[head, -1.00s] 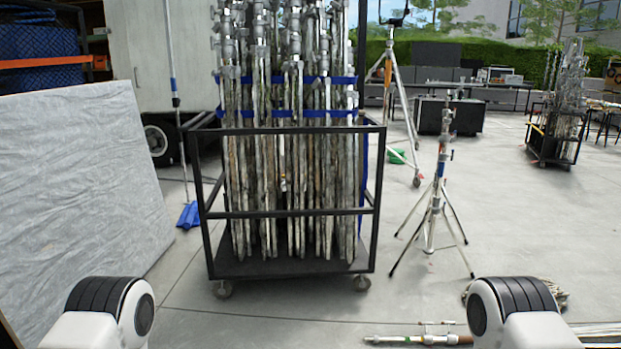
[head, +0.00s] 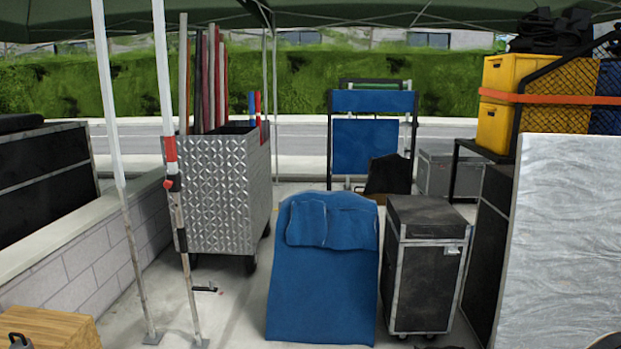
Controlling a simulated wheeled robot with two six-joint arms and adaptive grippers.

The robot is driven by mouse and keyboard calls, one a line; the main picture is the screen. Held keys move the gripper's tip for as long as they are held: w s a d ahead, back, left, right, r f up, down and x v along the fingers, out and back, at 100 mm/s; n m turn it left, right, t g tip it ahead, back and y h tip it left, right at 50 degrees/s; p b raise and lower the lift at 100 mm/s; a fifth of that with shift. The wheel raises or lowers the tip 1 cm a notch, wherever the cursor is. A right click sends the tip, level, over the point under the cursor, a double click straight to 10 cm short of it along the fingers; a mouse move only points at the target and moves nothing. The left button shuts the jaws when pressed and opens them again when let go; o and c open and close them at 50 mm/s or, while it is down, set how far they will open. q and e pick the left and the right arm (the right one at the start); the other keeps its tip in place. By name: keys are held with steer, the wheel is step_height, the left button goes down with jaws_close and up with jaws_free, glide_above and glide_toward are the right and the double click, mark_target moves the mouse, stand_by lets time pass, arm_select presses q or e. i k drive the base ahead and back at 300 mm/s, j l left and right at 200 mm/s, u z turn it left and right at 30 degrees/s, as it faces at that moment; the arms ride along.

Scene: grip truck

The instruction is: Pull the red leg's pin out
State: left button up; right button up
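A canopy leg with a red band (head: 170,148) stands at the left in the head view. It is white above the band and a thinner, duller pole below, ending in a foot plate on the ground. Just under the band is a small red and dark fitting (head: 173,184) on the leg. The pin itself is too small to make out for certain. A second, plain white leg (head: 114,150) stands to its left. Neither of my grippers is in view.
A diamond-plate metal cart (head: 225,195) holding poles stands just behind the red-banded leg. A low block wall (head: 80,258) runs along the left. A blue-covered object (head: 322,290) and a black case (head: 423,270) stand to the right. Some pavement is clear between leg and blue cover.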

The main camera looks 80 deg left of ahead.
mark_target(168, 184)
steer(key=u, duration=3.5)
steer(key=i+j+z, duration=0.35)
steer(key=i+z, duration=0.2)
